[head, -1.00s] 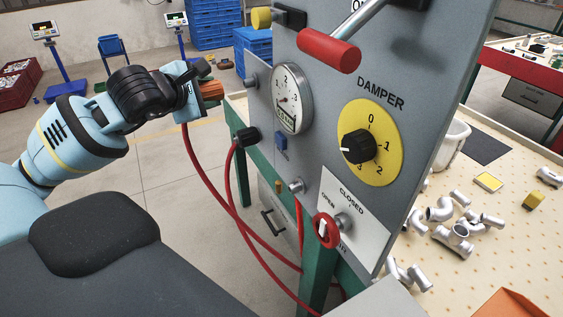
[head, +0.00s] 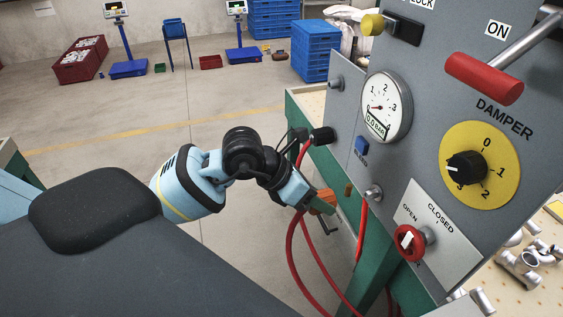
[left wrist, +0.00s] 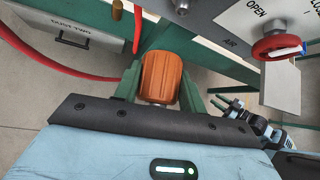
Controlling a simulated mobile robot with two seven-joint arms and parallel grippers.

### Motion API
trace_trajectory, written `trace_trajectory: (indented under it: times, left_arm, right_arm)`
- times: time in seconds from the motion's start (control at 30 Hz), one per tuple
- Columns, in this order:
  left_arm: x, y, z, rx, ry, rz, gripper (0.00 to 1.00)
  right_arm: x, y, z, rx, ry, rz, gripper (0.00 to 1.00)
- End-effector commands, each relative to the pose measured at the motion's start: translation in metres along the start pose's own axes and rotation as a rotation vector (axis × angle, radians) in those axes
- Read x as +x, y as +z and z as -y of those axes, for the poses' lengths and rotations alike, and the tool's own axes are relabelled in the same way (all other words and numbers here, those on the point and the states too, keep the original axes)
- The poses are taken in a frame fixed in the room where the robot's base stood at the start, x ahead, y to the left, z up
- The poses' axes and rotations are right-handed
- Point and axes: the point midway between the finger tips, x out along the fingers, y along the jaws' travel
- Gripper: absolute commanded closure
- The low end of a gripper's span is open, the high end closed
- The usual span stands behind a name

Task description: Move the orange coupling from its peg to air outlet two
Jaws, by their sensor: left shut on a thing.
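The orange coupling (head: 324,199) is held in my left gripper (head: 318,201), left of the panel's lower left edge. In the left wrist view the ribbed coupling (left wrist: 161,76) sits between the two green fingers, which are shut on it. A bare silver outlet stub (head: 374,193) sticks out of the panel, to the right of the coupling and apart from it; it also shows at the top of the left wrist view (left wrist: 182,6). Another bare stub (head: 336,84) is higher up. I cannot read outlet numbers. My right gripper (left wrist: 231,107) seems to show in the left wrist view, its opening unclear.
A black coupling (head: 322,135) with a red hose sits at the panel's left edge. Red hoses (head: 295,250) hang in loops below. The red valve knob (head: 409,240) and gauge (head: 386,106) stand out from the panel. A brass peg (left wrist: 116,10) shows near the drawer front (left wrist: 75,32).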

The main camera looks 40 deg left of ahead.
Motion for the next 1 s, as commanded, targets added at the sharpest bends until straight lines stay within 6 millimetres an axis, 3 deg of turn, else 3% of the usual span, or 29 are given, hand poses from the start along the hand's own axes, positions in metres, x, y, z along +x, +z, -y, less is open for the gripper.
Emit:
trace_trajectory:
  times: [0.17, 0.63, 1.0]
  left_arm:
    - [0.007, 0.0, 0.018, -0.019, -0.048, -0.005, 0.87]
    - [0.005, 0.002, 0.017, -0.015, -0.045, -0.003, 0.87]
    - [0.028, 0.023, 0.018, -0.016, -0.046, -0.005, 0.87]
  right_arm:
    - [0.0, 0.001, -0.002, -0.005, 0.001, 0.002, 0.64]
    - [-0.001, -0.005, -0.006, -0.019, 0.004, -0.008, 0.64]
    - [-0.001, -0.002, -0.004, -0.012, 0.003, -0.004, 0.64]
